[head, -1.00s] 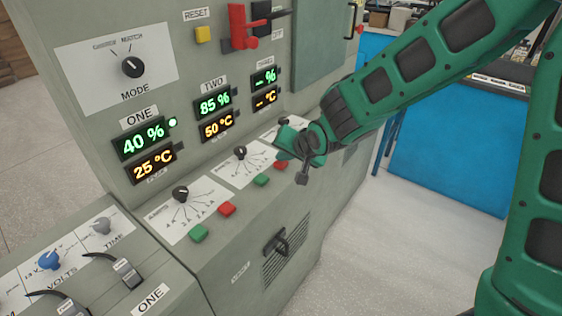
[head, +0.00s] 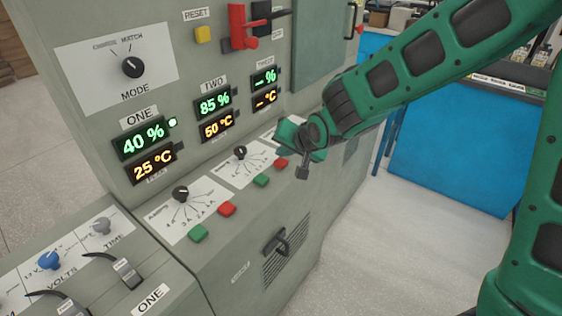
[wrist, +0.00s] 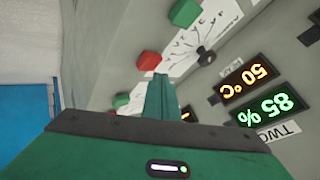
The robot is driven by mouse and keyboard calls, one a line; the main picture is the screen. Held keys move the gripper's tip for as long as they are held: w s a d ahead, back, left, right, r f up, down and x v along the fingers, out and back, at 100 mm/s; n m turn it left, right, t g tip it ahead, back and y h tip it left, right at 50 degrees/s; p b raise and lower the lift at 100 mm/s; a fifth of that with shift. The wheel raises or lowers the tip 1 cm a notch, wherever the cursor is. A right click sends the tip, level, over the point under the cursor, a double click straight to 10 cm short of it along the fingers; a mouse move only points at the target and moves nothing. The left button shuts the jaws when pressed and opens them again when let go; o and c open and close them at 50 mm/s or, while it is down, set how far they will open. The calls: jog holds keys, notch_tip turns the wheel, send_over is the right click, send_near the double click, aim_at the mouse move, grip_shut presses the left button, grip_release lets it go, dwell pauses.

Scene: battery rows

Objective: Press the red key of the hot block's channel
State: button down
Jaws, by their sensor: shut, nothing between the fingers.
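Channel TWO's lower display (head: 218,124) reads 50 °C, and channel ONE's (head: 153,164) reads 25 °C. Channel THREE's displays show only dashes. Channel TWO's red key (head: 281,162) sits on the sloping ledge beside its green key (head: 262,181). The wrist view shows this red key (wrist: 149,61) and green key (wrist: 184,12) near the dial. My gripper (head: 286,136) is shut and empty, over the ledge close to the red key. In the wrist view its green finger end (wrist: 160,80) appears just below the red key; I cannot tell whether they touch.
Channel ONE's red key (head: 228,209) and green key (head: 199,232) are nearer on the ledge. Another red key (wrist: 121,100) shows in the wrist view. A red lever (head: 240,27) and yellow reset button (head: 203,34) are above. Floor right of the cabinet is clear.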

aim_at(283, 164)
jog(key=shift+r, duration=2.55)
jog(key=s+d+m+g+h, duration=0.1)
jog(key=s+d+h, duration=0.25)
jog(key=d, duration=0.95)
jog(key=s+d+g+h, duration=0.2)
jog(key=s+d, duration=0.3)
jog(key=d, duration=0.9)
jog(key=s+d+g, duration=0.1)
jog(key=s+d, duration=0.3)
jog(key=s, duration=0.4)
jog(key=s+d+m+g+y, duration=0.1)
jog(key=s+d, duration=0.3)
jog(key=s, duration=0.5)
jog(key=s+d+m+g, duration=0.1)
jog(key=s+d+g, duration=0.2)
jog(key=s, duration=0.6)
jog(key=shift+s+d+f, duration=0.2)
jog(key=shift+s+d, duration=0.05)
jog(key=shift+d, duration=0.35)
